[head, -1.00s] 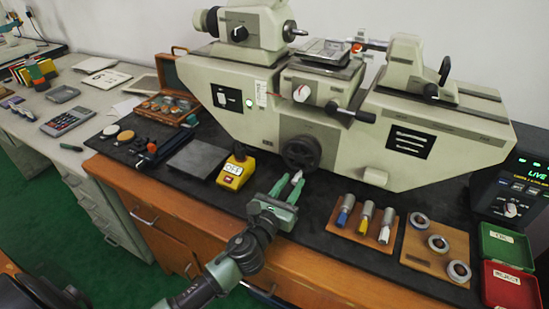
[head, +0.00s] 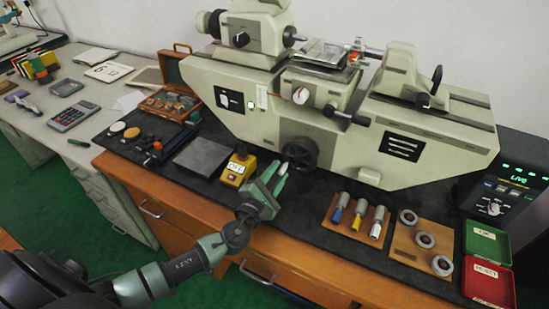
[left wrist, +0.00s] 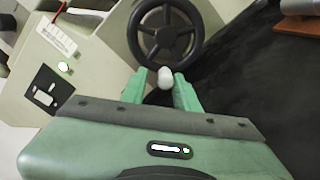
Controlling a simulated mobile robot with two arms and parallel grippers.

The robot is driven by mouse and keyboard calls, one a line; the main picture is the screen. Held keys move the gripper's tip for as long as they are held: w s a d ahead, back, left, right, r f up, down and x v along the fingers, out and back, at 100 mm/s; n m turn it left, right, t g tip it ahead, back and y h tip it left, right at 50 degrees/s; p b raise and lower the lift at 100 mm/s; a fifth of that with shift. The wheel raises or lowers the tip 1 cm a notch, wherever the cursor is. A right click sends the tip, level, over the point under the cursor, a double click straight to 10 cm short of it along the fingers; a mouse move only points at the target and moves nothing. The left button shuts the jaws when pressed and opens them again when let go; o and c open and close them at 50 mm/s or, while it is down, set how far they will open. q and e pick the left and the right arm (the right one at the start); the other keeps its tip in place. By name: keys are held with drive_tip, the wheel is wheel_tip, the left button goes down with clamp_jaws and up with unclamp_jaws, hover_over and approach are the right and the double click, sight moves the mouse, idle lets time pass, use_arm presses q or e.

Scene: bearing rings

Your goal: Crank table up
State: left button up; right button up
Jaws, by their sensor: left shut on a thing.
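The dark spoked handwheel (head: 300,153) sits low on the front of the cream measuring machine (head: 262,118). In the left wrist view the wheel (left wrist: 165,36) is just beyond my fingers, and a pale crank knob (left wrist: 165,76) stands between them. My left gripper (head: 276,173) is shut on this knob at the wheel's lower left; it also shows in the left wrist view (left wrist: 163,88). The fingers hide part of the knob. The machine's small table (head: 323,52) is above the wheel, between the two heads. My right gripper is not in view.
A yellow switch box (head: 238,168) stands close left of my left gripper. A wooden stand with several coloured-tip tools (head: 357,222) and a ring board (head: 421,243) lie to the right. The black mat (head: 300,205) is clear in front of the wheel.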

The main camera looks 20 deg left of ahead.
use_arm(q)
drive_tip(key=r+m+p, duration=0.1)
drive_tip(key=m+p, duration=0.1)
drive_tip(key=a+r+m+p, duration=0.1)
drive_tip(key=shift+w+r+m+p, duration=0.1)
drive_tip(key=shift+r+m+p, duration=0.05)
drive_tip(key=shift+m+p, duration=0.25)
drive_tip(key=m+p, duration=0.1)
drive_tip(key=r+m+p, duration=0.1)
drive_tip(key=m+p, duration=0.1)
drive_tip(key=s+p, duration=0.1)
drive_tip(key=s, duration=0.7)
drive_tip(key=shift+s+f+p, duration=0.3)
drive_tip(key=shift+s, duration=0.1)
drive_tip(key=shift+a, duration=0.1)
